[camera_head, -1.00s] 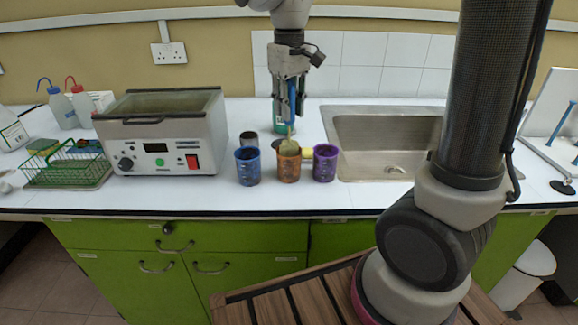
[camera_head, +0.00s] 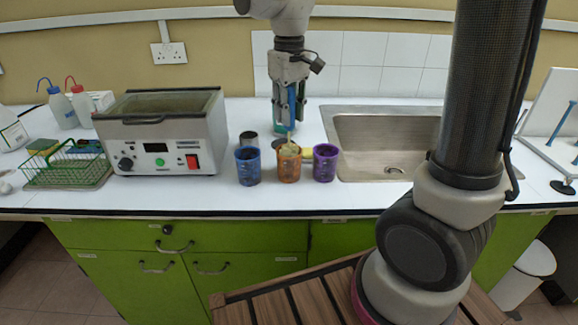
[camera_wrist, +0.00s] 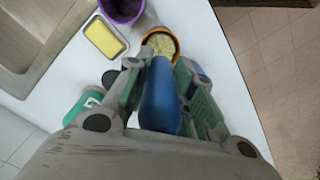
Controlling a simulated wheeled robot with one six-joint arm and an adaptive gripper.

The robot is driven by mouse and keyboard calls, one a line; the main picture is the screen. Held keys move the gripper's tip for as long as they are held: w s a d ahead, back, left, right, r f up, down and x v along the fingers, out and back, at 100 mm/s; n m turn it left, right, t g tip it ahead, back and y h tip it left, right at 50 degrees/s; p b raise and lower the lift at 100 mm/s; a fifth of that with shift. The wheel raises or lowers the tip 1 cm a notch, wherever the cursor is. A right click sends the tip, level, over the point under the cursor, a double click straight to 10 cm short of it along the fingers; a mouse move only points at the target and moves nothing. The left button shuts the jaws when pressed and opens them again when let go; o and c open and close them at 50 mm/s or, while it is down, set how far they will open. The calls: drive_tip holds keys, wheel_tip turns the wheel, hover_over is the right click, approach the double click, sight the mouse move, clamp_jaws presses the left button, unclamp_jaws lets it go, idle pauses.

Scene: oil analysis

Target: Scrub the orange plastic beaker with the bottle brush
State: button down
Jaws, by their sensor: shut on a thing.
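The orange plastic beaker (camera_head: 289,169) stands upright on the white bench between a blue beaker and a purple beaker. My gripper (camera_head: 289,110) is above and slightly behind it, shut on the blue handle of the bottle brush (camera_head: 292,103). The handle (camera_wrist: 161,95) also shows between the fingers in the wrist view. The pale brush head (camera_head: 289,150) is at the mouth of the orange beaker, its lower part hidden by the beaker wall. In the wrist view the pale bristles fill much of the orange rim (camera_wrist: 178,48).
The blue beaker (camera_head: 248,167) and purple beaker (camera_head: 325,164) stand close on either side. A yellow sponge in a dish (camera_wrist: 104,38) and a dark container (camera_head: 249,139) are behind. The sink (camera_head: 350,121) lies right, the water bath (camera_head: 165,135) left. Bench front is clear.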

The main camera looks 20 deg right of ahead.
sight(289, 86)
drive_tip(key=shift+r, duration=1.75)
drive_tip(key=shift+f, duration=0.1)
drive_tip(key=shift+f, duration=1.65)
drive_tip(key=shift+r, duration=0.15)
drive_tip(key=shift+r, duration=1.6)
drive_tip(key=shift+f, duration=1.75)
